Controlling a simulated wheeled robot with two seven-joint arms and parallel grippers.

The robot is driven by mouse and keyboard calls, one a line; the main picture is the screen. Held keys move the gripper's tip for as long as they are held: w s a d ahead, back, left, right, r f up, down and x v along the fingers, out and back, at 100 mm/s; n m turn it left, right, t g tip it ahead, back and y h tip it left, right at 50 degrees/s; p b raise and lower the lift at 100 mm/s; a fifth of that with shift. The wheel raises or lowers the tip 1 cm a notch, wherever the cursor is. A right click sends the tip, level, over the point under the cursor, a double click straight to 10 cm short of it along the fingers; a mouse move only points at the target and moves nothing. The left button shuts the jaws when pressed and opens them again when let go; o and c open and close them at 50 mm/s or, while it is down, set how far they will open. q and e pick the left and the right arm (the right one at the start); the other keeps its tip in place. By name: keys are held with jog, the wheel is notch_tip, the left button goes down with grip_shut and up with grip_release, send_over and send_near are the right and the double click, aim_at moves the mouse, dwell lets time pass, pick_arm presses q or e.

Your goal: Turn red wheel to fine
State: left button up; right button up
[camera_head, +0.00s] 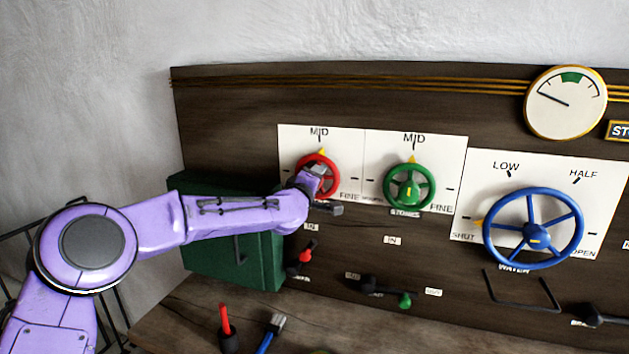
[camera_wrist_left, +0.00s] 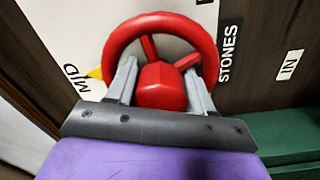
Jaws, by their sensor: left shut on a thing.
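The red wheel (camera_head: 333,177) is mounted on a white plate marked MID at the top and FINE at lower right. Its yellow pointer (camera_head: 322,157) points up at MID. My left gripper (camera_head: 321,172) reaches it from the lower left and covers part of it. In the left wrist view the red wheel (camera_wrist_left: 163,22) fills the top, and the two grey fingers of my left gripper (camera_wrist_left: 160,85) are shut on its red hub, one on each side. The right gripper is not in view.
A green wheel (camera_head: 429,186) sits just right of the red one, and a large blue wheel (camera_head: 577,235) farther right. Red-tipped and green-tipped levers (camera_head: 405,300) stick out below. A gauge (camera_head: 566,115) is at upper right.

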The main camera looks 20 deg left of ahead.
pick_arm(q)
jog(key=m, duration=0.4)
jog(key=shift+r, duration=0.1)
jog(key=m, duration=0.4)
jog(key=shift+m, duration=0.3)
jog(key=m, duration=0.3)
jog(key=shift+f+m+b, duration=0.2)
jog(key=shift+m+b, duration=0.1)
jog(key=shift+b, duration=0.1)
jog(key=shift+a+m+b, duration=0.1)
jog(key=shift+m+b, duration=0.25)
jog(key=shift+m, duration=1.45)
jog(key=o, duration=1)
jog(key=s+b, duration=0.1)
jog(key=s, duration=0.2)
jog(key=s+b, duration=0.2)
jog(key=s, duration=0.2)
jog(key=s+b, duration=0.1)
jog(key=s, duration=0.2)
jog(key=shift+s+a+b, duration=0.25)
jog(key=shift+b, duration=0.15)
